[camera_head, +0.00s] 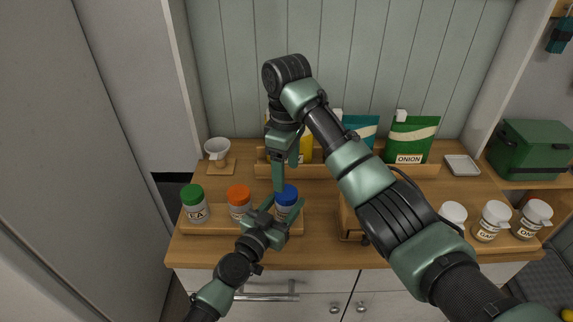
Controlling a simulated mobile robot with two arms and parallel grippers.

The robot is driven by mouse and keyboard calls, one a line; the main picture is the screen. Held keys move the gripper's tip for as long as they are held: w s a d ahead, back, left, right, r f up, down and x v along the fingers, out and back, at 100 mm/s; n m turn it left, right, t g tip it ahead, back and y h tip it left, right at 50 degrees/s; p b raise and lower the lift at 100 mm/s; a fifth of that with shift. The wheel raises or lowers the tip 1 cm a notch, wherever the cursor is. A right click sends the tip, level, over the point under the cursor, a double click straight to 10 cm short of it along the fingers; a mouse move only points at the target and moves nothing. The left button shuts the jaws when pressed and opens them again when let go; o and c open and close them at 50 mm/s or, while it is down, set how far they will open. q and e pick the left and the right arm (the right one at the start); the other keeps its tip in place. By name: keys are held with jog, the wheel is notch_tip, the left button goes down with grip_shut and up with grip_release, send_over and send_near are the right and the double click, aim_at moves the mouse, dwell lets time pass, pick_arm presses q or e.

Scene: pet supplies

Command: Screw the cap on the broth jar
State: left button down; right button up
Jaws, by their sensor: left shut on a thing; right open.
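A clear jar (284,214) with a blue cap (286,194) on top stands at the right end of a low wooden tray (230,229). Its label is mostly hidden, so I cannot read whether it says broth. My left gripper (283,212) is shut on this jar, its fingers at the jar's body below the cap. My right gripper (286,178) is open, pointing down right over the blue cap. I cannot tell whether its fingers touch the cap, or how tightly the cap sits.
A green-capped jar (196,212) and an orange-capped jar (240,209) stand left in the same tray. Behind is a wooden rack with pouches, including a green ONION pouch (410,139). A white cup (218,148) stands back left. White-topped containers (492,222) and a green box (531,148) are right.

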aim_at(287, 192)
notch_tip(287, 192, down, 7)
jog(key=shift+r, duration=0.1)
jog(key=shift+c, duration=0.3)
jog(key=c, duration=1.4)
jog(key=m, duration=0.6)
jog(key=shift+m, duration=0.3)
pick_arm(q)
jog(key=shift+f, duration=0.1)
pick_arm(e)
jog(key=o, duration=1.5)
jog(key=shift+o, duration=0.2)
jog(key=shift+r, duration=0.15)
